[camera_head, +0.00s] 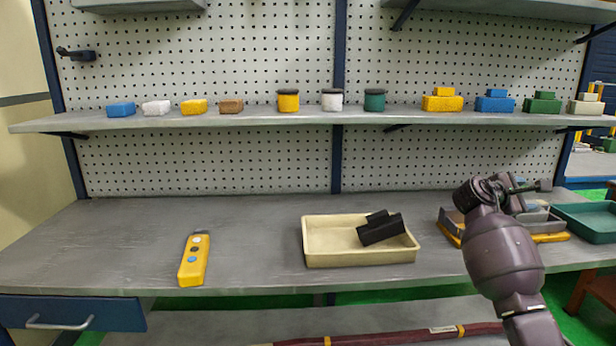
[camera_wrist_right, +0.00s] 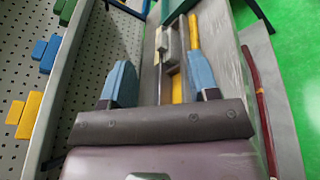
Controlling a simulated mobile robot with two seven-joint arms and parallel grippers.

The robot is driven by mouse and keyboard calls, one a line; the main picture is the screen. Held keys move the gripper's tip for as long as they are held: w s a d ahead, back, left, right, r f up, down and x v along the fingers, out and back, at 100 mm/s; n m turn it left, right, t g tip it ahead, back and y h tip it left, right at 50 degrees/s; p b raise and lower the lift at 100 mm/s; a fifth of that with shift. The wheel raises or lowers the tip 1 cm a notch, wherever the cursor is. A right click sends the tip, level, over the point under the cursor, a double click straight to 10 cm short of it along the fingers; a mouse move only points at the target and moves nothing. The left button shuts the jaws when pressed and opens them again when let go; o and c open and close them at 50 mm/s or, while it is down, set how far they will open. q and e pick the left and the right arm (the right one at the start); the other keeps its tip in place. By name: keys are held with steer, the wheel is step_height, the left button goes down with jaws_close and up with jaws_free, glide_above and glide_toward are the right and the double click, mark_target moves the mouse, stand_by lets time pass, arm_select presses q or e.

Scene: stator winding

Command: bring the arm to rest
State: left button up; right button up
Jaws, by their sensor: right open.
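My right arm (camera_head: 503,255) comes in from the lower right in the head view and is raised in front of the bench's right part. My right gripper (camera_head: 535,187) points away to the right, above a grey tray with a yellow base (camera_head: 449,232). In the right wrist view its two blue-grey fingers (camera_wrist_right: 160,82) stand wide apart, with nothing held between them. The bench and a tray show beyond the fingers. My left gripper is not in view.
A cream tray (camera_head: 330,258) holds a black block (camera_head: 381,228) on the workbench (camera_head: 100,235). A yellow button box (camera_head: 194,258) lies at left. A green tray (camera_head: 590,225) is at far right. Blocks and jars line the shelf (camera_head: 230,120). The bench between box and cream tray is clear.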

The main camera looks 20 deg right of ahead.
steer(key=s+a+f+n+t+y, duration=0.1)
steer(key=s+a+f+t+y, duration=0.2)
steer(key=f, duration=0.6)
steer(key=s+a+f+n+t+y, duration=0.1)
steer(key=s+a+f+t+y, duration=0.1)
steer(key=a+f+t, duration=0.45)
steer(key=s+a+f+n+y, duration=0.1)
steer(key=s+a+f+y, duration=0.15)
steer(key=f, duration=0.75)
steer(key=s+a+f+m+y, duration=0.3)
steer(key=s+a+f+y, duration=0.25)
steer(key=s+a, duration=0.55)
steer(key=s+a+f+m+y, duration=0.35)
steer(key=s+a+f, duration=0.4)
steer(key=s, duration=0.55)
steer(key=a+r+m+p, duration=0.1)
steer(key=a+m, duration=0.1)
steer(key=a, duration=0.3)
steer(key=w+a+r+m+p, duration=0.1)
steer(key=a+m+p, duration=0.1)
steer(key=a, duration=0.2)
steer(key=shift+a+m+t, duration=0.35)
steer(key=shift+t, duration=0.1)
steer(key=shift+r, duration=0.1)
